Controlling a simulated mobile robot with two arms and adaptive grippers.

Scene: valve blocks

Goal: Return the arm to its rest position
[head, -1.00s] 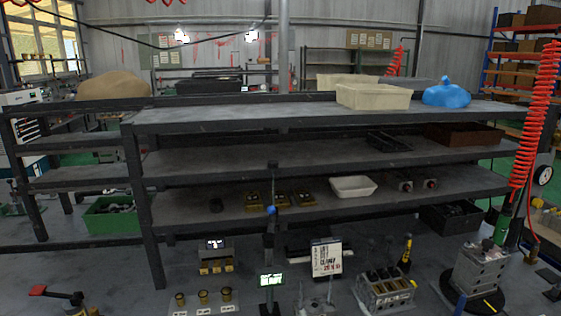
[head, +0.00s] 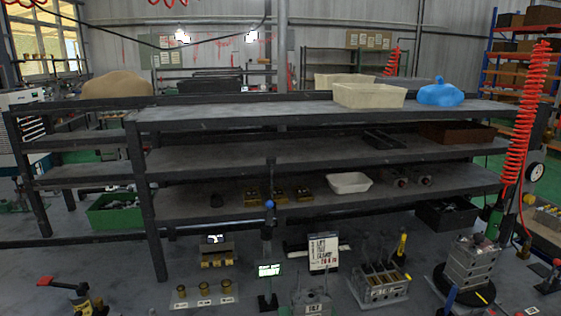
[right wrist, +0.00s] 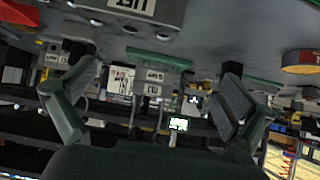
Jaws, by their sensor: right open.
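My right gripper (right wrist: 158,75) shows in the right wrist view with its two dark fingers spread wide and nothing between them. That view looks upside down, with the shelving and display below and the bench surface above. Neither gripper shows in the head view, and my left gripper is out of sight. In the head view a grey valve block (head: 472,258) stands on a dark round base (head: 468,293) at lower right. Another metal block (head: 380,288) with several upright parts stands to its left.
Steel shelving (head: 320,115) crosses the head view, with a beige bin (head: 370,95) and blue bag (head: 440,95) on top. A red coiled hose (head: 525,110) hangs at right. A white sign (head: 323,254), lit display (head: 269,270) and brass cups (head: 203,295) stand low in front.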

